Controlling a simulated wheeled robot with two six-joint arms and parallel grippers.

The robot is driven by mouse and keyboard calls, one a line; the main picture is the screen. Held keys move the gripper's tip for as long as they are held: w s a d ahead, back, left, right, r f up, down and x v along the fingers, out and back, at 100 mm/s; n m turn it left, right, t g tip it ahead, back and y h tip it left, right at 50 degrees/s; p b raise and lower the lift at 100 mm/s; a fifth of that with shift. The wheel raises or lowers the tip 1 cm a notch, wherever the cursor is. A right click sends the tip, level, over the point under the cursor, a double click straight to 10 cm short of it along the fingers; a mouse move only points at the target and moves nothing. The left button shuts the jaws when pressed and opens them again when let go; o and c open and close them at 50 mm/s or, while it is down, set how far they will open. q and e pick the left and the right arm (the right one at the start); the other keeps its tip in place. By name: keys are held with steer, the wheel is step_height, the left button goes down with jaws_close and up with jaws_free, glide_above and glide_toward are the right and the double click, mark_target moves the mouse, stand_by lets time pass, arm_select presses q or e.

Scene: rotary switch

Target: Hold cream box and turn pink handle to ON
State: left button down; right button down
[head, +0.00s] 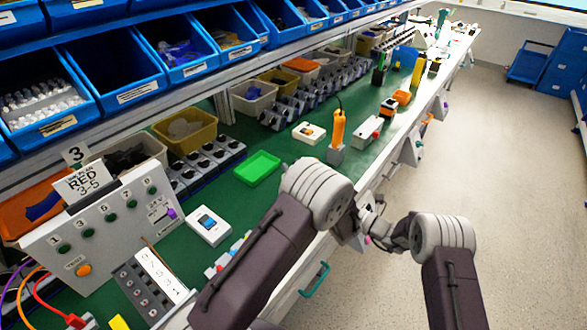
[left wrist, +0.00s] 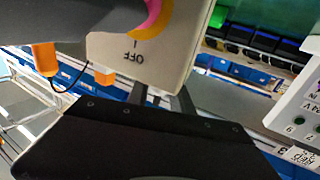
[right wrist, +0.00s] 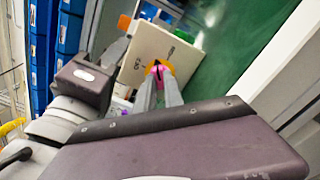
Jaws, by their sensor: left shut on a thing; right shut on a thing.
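The cream box (left wrist: 172,52) with an OFF label is held up in the left wrist view, and its face also shows in the right wrist view (right wrist: 150,48). My left gripper (left wrist: 160,96) is shut on the edge of the box. The pink handle (left wrist: 152,18), with a yellow-orange part beside it, sits on the box's face. In the right wrist view my right gripper (right wrist: 159,84) is shut on the pink handle (right wrist: 155,69). The ON label is not readable, and the handle's exact angle is unclear. In the head view my arms mostly hide the box.
A green bench (head: 262,205) runs along the left, with a control panel (head: 105,225), a white switch box (head: 208,225) and a green tray (head: 258,168) on it. Blue bins (head: 110,80) stand above. The floor (head: 500,170) to the right is clear.

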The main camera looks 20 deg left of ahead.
stand_by(0.5)
steer(key=m, duration=0.7)
steer(key=shift+m, duration=0.4)
steer(key=c, duration=1.4)
jaws_free()
steer(key=shift+c, duration=0.2)
steer(key=shift+d, duration=0.1)
steer(key=shift+v, duration=2.4)
arm_select(q)
steer(key=c, duration=1)
jaws_free()
steer(key=shift+c, duration=0.2)
